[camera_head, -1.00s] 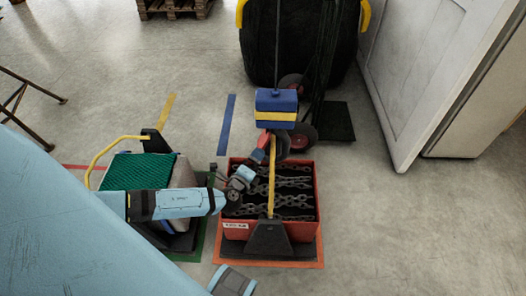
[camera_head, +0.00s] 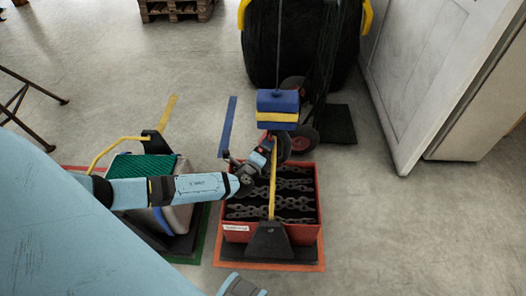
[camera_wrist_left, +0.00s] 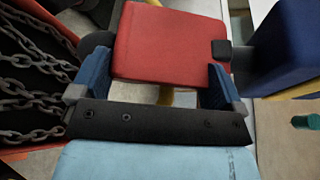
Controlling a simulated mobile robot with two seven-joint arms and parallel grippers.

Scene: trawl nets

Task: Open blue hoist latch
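The hoist (camera_head: 277,103), a blue block with a yellow band, hangs from a cable above the red crate's back edge. Its blue side shows at the right of the left wrist view (camera_wrist_left: 285,45). Contact cannot be told. No latch is clearly recognisable.
The red crate (camera_head: 318,195) holds chains, with a yellow upright bar (camera_head: 272,180) at its middle. A green-topped bin with a yellow handle (camera_head: 118,142) stands left. A large black bag (camera_head: 265,45) and a wheeled cart are behind. Floor is clear at right.

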